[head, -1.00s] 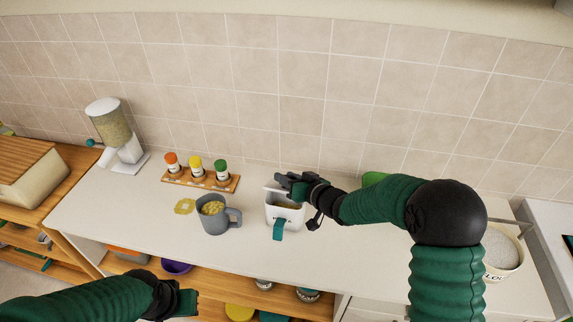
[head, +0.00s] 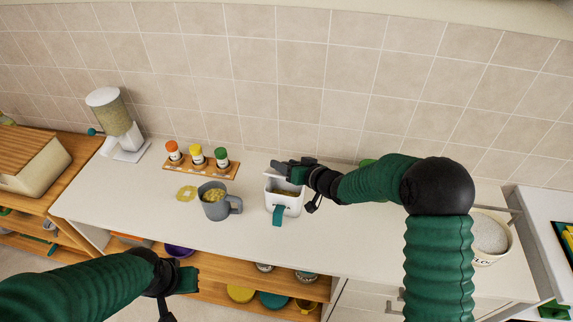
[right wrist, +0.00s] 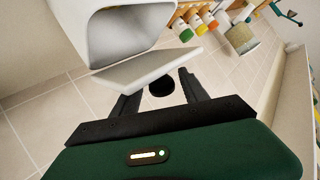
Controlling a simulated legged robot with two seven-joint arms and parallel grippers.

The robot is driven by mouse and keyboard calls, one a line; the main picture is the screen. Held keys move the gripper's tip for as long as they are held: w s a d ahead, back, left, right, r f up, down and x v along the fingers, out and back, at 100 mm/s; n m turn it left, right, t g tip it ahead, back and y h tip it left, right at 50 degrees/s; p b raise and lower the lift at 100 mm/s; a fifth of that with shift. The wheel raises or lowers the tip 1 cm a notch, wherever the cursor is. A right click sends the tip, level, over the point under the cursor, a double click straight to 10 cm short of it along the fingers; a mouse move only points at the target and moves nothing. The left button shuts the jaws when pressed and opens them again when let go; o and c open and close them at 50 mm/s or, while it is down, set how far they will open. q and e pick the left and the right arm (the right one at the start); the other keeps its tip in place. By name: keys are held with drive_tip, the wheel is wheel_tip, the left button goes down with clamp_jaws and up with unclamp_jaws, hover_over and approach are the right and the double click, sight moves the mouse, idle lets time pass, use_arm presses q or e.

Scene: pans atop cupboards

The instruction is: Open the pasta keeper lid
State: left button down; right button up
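The pasta keeper (head: 284,205) is a white container with a teal clip (head: 279,214) on its front, standing on the counter. In the right wrist view its open mouth (right wrist: 130,28) shows a grey, hollow inside. Its white lid (right wrist: 148,68) stands swung up from the mouth, as a flat slab just ahead of my right gripper (right wrist: 158,92). The fingers are spread apart at the lid's outer side; whether they touch it is unclear. In the head view my right gripper (head: 284,168) is over the keeper's back edge. My left gripper (head: 190,280) hangs low in front of the counter, holding nothing visible.
A grey mug (head: 214,203) of pasta stands left of the keeper, beside a yellow piece (head: 186,193). A wooden rack (head: 200,168) of jars and a dispenser (head: 117,128) stand behind. A white pot (head: 489,240) is at right. The front counter is clear.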

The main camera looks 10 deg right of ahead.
drive_tip(key=shift+r, duration=0.15)
drive_tip(key=shift+s+d+r, duration=0.1)
drive_tip(key=shift+s+d, duration=0.05)
drive_tip(key=shift+s, duration=0.1)
drive_tip(key=v, duration=1.6)
drive_tip(key=shift+d, duration=0.15)
